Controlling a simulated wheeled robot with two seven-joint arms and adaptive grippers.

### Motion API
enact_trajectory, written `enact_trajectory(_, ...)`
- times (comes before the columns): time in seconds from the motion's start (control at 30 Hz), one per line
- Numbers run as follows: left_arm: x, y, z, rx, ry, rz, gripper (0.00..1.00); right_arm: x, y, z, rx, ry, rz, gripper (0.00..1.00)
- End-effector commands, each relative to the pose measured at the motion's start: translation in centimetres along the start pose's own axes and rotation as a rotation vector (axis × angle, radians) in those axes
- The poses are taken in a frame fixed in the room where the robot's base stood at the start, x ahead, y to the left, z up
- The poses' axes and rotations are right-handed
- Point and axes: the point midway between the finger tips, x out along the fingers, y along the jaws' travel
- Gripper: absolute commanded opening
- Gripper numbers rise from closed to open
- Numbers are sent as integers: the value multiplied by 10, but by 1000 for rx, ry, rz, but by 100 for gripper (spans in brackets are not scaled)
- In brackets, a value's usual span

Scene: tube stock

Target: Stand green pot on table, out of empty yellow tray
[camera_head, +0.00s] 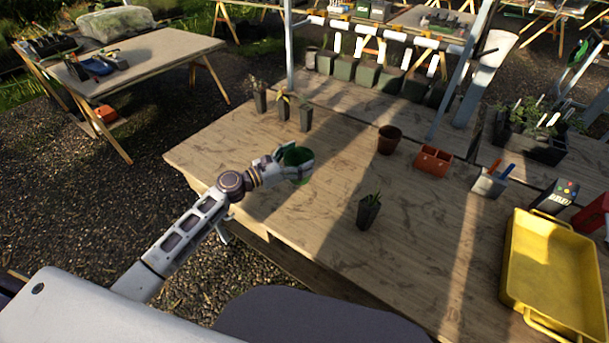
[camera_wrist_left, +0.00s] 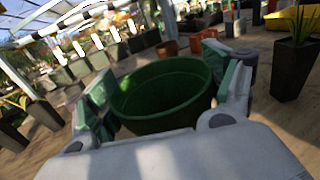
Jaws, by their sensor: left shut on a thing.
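The green pot (camera_head: 296,157) is over the left part of the wooden table (camera_head: 320,230) in the head view. My left gripper (camera_head: 300,168) is shut on it, with a finger on each side. In the left wrist view the pot (camera_wrist_left: 165,92) is empty and roughly upright between the fingers. I cannot tell whether its base touches the table; its lower part is hidden by the gripper. The empty yellow tray (camera_head: 557,278) sits at the table's right end, well apart from the pot. My right gripper is not in view.
A dark potted plant (camera_head: 369,211) stands right of the held pot. Several seedling pots (camera_head: 304,116) stand behind it. A brown pot (camera_head: 389,139), a terracotta container (camera_head: 432,160) and a tool holder (camera_head: 489,182) stand farther right. The table around the held pot is clear.

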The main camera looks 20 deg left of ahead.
Motion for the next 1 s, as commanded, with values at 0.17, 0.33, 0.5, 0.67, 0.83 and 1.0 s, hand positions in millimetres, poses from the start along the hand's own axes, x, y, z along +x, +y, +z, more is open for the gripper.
enact_trajectory(0.17, 0, 0, -25, -2, 0, 1, 56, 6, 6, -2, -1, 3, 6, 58)
enact_trajectory(0.33, 0, 0, -33, 1, 0, 0, 56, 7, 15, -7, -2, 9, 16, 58)
enact_trajectory(0.5, 0, 0, -33, 2, 0, 0, 56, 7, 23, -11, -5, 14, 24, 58)
enact_trajectory(0.67, 0, 0, -34, 1, 0, 0, 56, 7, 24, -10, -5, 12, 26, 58)
enact_trajectory(0.83, 0, -1, -47, -2, 0, 1, 56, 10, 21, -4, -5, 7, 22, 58)
enact_trajectory(1.0, 0, -1, -65, -1, 0, 1, 56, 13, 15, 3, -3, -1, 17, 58)
